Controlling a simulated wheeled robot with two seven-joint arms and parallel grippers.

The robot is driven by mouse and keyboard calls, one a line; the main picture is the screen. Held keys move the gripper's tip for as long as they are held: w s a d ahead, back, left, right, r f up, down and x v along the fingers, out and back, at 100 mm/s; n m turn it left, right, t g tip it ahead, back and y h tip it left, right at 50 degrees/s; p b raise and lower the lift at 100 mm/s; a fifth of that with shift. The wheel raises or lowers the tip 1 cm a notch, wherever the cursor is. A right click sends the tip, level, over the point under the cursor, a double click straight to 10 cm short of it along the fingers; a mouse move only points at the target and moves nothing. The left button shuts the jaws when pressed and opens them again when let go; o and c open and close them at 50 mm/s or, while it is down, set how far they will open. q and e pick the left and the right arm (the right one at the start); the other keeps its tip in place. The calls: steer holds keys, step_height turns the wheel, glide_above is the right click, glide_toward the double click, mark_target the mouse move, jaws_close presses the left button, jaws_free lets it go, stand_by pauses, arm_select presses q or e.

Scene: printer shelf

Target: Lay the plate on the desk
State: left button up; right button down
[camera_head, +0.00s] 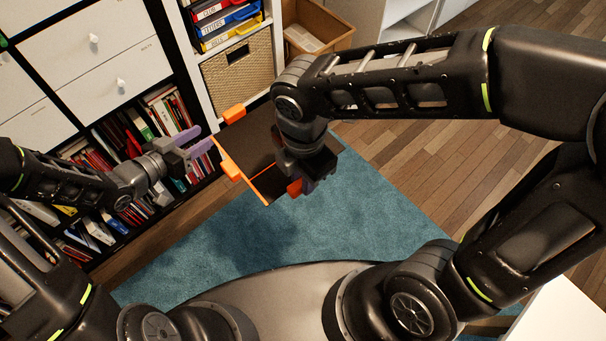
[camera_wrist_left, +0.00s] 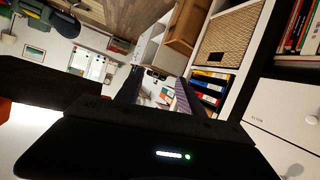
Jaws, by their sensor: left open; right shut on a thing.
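The plate (camera_head: 252,142) is a dark flat panel with orange edges and orange tabs, held tilted above the blue rug in the head view. My right gripper (camera_head: 308,178) is shut on the plate's right side; its fingertips are mostly hidden. My left gripper (camera_head: 196,142) has purple fingers, is open and empty, and is apart from the plate, just left of it. Its fingers also show in the left wrist view (camera_wrist_left: 158,95). A white surface (camera_head: 562,312) at the lower right may be the desk; I cannot tell for sure.
A shelf of books (camera_head: 110,140) with white drawers (camera_head: 95,40) stands behind my left gripper. A wicker basket (camera_head: 238,72) and coloured binders (camera_head: 225,22) are in the shelf at the back. A brown box (camera_head: 318,25) stands beside it. The rug (camera_head: 330,215) is clear.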

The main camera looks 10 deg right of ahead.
arm_select(q)
steer(key=s+d+f+n+g+y, duration=0.35)
steer(key=s+f+n, duration=0.35)
steer(key=f, duration=0.6)
steer(key=s+d+f+n+g+y, duration=0.1)
steer(key=s+f+g, duration=0.1)
steer(key=s, duration=0.7)
steer(key=s+f+n+g+y, duration=0.1)
steer(key=s+f+g, duration=0.2)
steer(key=s, duration=0.6)
steer(key=shift+s+x, duration=0.3)
steer(key=shift+x, duration=0.95)
steer(key=shift+a+g+y, duration=0.15)
steer(key=shift+g+y, duration=0.1)
arm_select(e)
steer(key=shift+w, duration=0.1)
